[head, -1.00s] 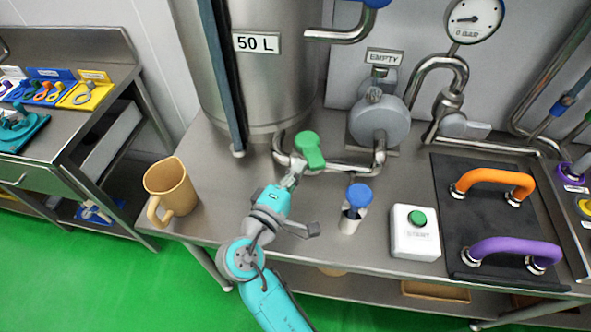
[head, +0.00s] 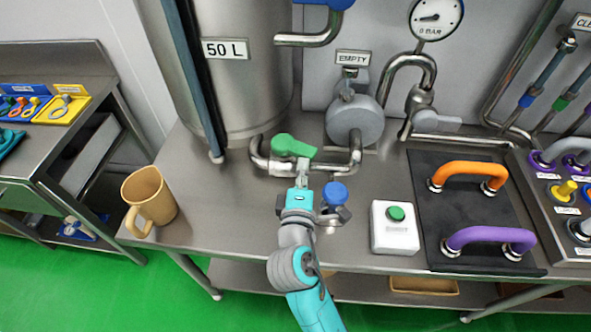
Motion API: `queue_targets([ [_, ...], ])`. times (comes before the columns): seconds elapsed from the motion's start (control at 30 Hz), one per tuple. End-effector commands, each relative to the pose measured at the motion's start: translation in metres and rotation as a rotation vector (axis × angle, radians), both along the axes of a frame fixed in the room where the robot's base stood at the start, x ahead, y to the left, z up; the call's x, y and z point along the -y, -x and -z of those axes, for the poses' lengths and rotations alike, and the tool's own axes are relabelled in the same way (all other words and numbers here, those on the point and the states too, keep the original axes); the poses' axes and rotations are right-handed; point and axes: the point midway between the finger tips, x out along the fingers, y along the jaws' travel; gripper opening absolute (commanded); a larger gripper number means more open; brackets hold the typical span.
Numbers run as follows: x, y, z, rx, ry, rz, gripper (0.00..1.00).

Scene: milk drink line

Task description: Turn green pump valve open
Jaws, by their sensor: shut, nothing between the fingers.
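The green valve handle (head: 293,145) sits on the steel pipe (head: 336,166) between the tank and the pump. The handle lies roughly across the picture, close to the line of the pipe. My gripper (head: 302,168) is shut and empty, just below the right part of the green handle. Its tip overlaps the pipe in the picture; I cannot tell whether it touches the handle or pipe.
A blue-topped valve (head: 335,193) stands close right of my gripper. A white box with a green button (head: 396,228), an orange handle (head: 468,169) and a purple handle (head: 489,237) lie further right. A tan mug (head: 150,198) stands left; the bench between is clear.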

Motion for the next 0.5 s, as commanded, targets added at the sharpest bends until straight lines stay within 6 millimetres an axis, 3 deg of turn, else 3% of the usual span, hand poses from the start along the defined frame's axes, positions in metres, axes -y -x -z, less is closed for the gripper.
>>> queue_targets([
  [0.5,0.0093,-0.0068,-0.0002,0.000,0.000,0.001,0.00],
])
